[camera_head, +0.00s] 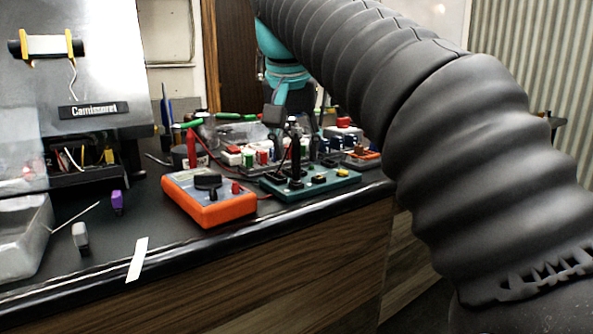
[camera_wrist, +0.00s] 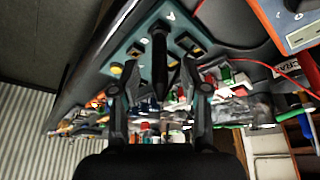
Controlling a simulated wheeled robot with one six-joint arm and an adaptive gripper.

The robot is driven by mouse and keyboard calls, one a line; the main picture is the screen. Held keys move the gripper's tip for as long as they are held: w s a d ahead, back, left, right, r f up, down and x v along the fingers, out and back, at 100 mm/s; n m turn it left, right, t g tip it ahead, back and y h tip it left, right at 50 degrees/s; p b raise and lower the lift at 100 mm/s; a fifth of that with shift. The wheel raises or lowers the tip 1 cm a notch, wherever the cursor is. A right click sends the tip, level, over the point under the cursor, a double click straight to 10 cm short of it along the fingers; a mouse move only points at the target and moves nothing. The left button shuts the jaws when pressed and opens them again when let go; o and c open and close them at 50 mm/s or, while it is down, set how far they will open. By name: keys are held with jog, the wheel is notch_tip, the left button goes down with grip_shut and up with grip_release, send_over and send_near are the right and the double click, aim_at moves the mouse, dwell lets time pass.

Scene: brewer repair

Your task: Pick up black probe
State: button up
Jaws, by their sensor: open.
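The black probe (camera_head: 296,160) stands upright at the green board (camera_head: 335,183) on the bench, in the head view. In the wrist view the black probe (camera_wrist: 159,58) shows near the middle, pointing between the fingers. My gripper (camera_wrist: 160,92) is open, with one finger on each side of the probe's line and visible gaps at both sides. How far the probe reaches between the fingers in depth I cannot tell.
An orange multimeter (camera_head: 210,198) with a red lead sits left of the board. A red probe (camera_head: 191,148) stands behind it. Several small coloured parts crowd the bench behind the board. A grey tray (camera_head: 35,245) and a purple-capped piece (camera_head: 117,202) are at left.

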aim_at(297, 159)
jog(key=x, duration=0.3)
jog(key=shift+f+b, duration=0.15)
jog(key=shift+b, duration=0.15)
grip_shut()
